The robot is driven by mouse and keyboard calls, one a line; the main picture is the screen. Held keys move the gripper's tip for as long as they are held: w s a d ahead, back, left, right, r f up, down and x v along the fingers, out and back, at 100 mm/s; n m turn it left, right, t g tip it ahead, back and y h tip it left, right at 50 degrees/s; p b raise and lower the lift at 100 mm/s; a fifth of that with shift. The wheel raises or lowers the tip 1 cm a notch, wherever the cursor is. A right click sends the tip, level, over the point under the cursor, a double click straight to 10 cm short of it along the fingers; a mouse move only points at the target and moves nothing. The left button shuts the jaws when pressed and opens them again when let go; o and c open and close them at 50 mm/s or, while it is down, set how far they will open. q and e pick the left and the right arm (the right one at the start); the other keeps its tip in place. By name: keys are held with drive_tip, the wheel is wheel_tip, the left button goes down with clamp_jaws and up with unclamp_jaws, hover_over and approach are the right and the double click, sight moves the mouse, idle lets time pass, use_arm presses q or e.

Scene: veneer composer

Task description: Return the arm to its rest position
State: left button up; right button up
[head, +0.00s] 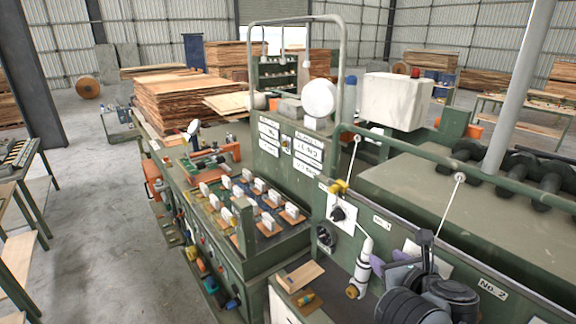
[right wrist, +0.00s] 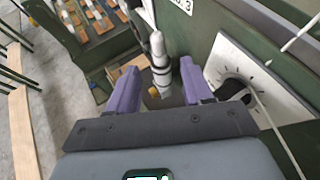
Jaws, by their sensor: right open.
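My right arm reaches in at the bottom right of the head view, in front of the green machine (head: 262,165). Its right gripper (head: 390,260) has purple fingers and is close to the machine's side panel. In the right wrist view the two purple fingers of the gripper (right wrist: 158,72) stand wide apart, with nothing clamped between them. A white cylindrical device with a yellow tip (right wrist: 161,62) shows in the gap, beyond the fingers; the same white device (head: 361,268) is just left of the gripper in the head view. My left gripper is not in view.
A white dial plate (right wrist: 245,70) with a black knob is right of the fingers. A thin white rod (head: 449,205) slants down near the wrist. A control desk with several white-topped switches (head: 250,190) stands left. Open concrete floor (head: 95,200) lies further left.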

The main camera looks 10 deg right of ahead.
drive_tip(key=s+f+n+g+p, duration=0.1)
drive_tip(key=s+f+n+g, duration=0.1)
drive_tip(key=s+f+n, duration=0.45)
drive_tip(key=s+f+n+g+p, duration=0.15)
drive_tip(key=s+f+n, duration=0.25)
drive_tip(key=f+n, duration=0.6)
drive_tip(key=s+a+f+n+g, duration=0.2)
drive_tip(key=s+f+n, duration=0.1)
drive_tip(key=s+n, duration=0.3)
drive_tip(key=s+a+f+n+g, duration=0.1)
drive_tip(key=s+a+f+n, duration=0.2)
drive_tip(key=s+n, duration=0.4)
drive_tip(key=s+a+f+n+g, duration=0.2)
drive_tip(key=s+f+n, duration=0.1)
drive_tip(key=s+n, duration=0.4)
drive_tip(key=shift+a+n+g+y, duration=0.35)
drive_tip(key=shift+a+n+y, duration=0.05)
drive_tip(key=shift+n, duration=0.15)
drive_tip(key=shift+s, duration=0.1)
